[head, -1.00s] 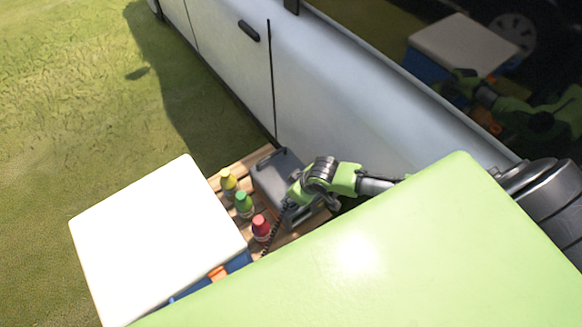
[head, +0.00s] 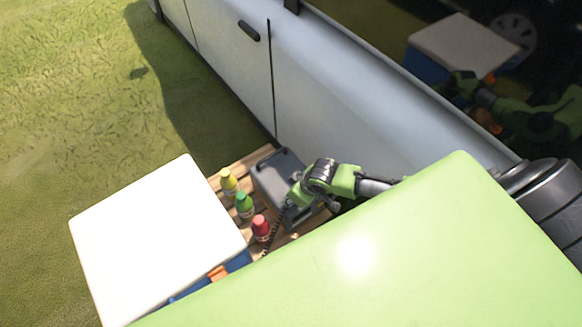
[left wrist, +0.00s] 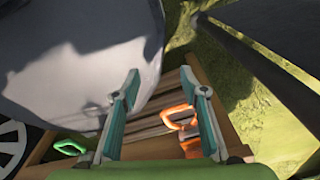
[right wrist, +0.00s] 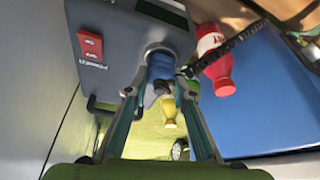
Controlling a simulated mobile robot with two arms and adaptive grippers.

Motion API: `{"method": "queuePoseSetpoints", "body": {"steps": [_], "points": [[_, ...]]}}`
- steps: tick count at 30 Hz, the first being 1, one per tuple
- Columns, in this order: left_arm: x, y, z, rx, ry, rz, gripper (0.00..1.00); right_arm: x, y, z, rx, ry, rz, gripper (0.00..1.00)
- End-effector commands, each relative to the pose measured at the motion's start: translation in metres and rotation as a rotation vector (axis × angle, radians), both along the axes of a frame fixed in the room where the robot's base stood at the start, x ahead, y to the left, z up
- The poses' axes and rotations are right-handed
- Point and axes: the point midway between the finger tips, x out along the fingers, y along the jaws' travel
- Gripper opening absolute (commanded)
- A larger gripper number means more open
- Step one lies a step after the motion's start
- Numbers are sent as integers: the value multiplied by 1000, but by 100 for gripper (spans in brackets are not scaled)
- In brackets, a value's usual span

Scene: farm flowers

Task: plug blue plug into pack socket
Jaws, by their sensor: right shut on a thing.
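The grey power pack (head: 275,174) stands on a wooden pallet beside the vehicle. In the right wrist view the pack (right wrist: 118,30) shows its panel with a red switch and a round grey socket (right wrist: 158,48). My right gripper (right wrist: 157,92) is shut on the blue plug (right wrist: 160,70). The plug's end is at the socket ring; how deep it sits I cannot tell. A dark coiled cable (right wrist: 225,45) runs from near the plug. In the head view my right gripper (head: 291,208) is at the pack's near side. My left gripper (left wrist: 166,88) is open and empty.
Yellow (head: 228,181), green (head: 244,204) and red (head: 261,227) bottles stand left of the pack. A white-lidded blue cooler (head: 155,235) is further left. The vehicle side (head: 340,110) is close behind. An orange handle (left wrist: 181,118) lies beyond my left fingers.

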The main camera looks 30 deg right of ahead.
Motion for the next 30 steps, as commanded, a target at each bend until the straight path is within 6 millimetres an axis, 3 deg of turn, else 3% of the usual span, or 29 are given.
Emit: {"method": "queuePoseSetpoints", "body": {"steps": [5, 6, 8, 20, 30], "points": [[0, 0, -3, 0, 0, 0, 40, 0, 0, -4, 0, 0, 0, 4], [0, 0, -2, 0, 0, 0, 40, 0, 0, -4, 0, -1, 0, 31], [0, 0, -2, 0, 0, 0, 40, 0, 0, -3, 0, 0, 0, 43], [-1, 3, -2, 3, 1, 0, 40, -1, -1, -1, 0, 0, 0, 43], [0, 1, -2, 1, 1, 0, 40, -16, -8, 37, -1, 0, 2, 43]]}}
